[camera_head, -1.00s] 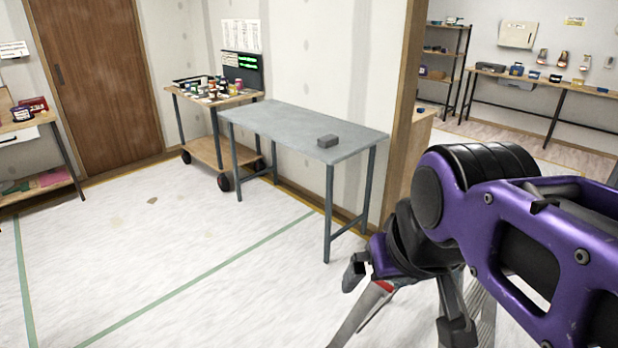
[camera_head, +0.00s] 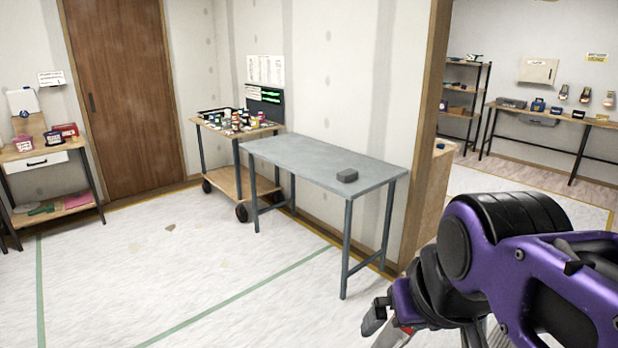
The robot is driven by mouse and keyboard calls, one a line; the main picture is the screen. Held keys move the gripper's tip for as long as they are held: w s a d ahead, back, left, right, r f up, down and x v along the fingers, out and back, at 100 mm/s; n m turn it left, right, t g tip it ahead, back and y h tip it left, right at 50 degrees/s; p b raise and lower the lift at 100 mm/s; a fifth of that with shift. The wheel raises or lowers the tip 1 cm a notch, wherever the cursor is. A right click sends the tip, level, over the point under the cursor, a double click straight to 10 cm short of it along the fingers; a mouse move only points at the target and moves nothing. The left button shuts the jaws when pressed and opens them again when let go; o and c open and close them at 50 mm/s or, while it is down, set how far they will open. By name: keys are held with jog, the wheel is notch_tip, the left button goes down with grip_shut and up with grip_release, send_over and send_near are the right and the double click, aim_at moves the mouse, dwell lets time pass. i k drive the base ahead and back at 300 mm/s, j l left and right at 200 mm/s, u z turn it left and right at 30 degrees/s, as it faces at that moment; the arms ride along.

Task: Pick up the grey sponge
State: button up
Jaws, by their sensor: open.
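The grey sponge (camera_head: 347,175) is a small dark grey block. It lies on the bare grey table (camera_head: 300,160), near the table's right front edge. My gripper (camera_head: 388,330) is at the bottom of the view, below and to the right of the table, partly hidden by my purple arm and cut off by the frame edge. It is open and apart from the sponge, with nothing seen in it.
A wheeled cart (camera_head: 225,180) with jars and cans stands behind the table's left end. A shelf unit (camera_head: 35,158) is at the far left. A wooden doorway post (camera_head: 425,130) rises right of the table.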

aim_at(346, 176)
jog(key=i+j+u, duration=0.7)
jog(key=i+j, duration=0.2)
jog(key=i+j+u, duration=0.15)
jog(key=i+u, duration=0.3)
jog(key=i, duration=0.65)
jog(key=i+z, duration=0.35)
jog(key=i, duration=0.15)
jog(key=i+j+z, duration=0.1)
jog(key=i+z, duration=0.25)
jog(key=i, duration=0.15)
jog(key=i+l+z, duration=0.1)
jog(key=i+z, duration=1.2)
jog(key=z, duration=0.15)
jog(key=i+j+z, duration=0.1)
jog(key=i+z, duration=0.25)
jog(key=z, duration=0.15)
jog(key=i+z, duration=0.2)
jog(key=z, duration=0.15)
jog(key=i+j+z, duration=0.15)
jog(key=z, duration=0.15)
jog(key=i+j+z, duration=0.15)
jog(key=z, duration=0.2)
jog(key=i, duration=0.1)
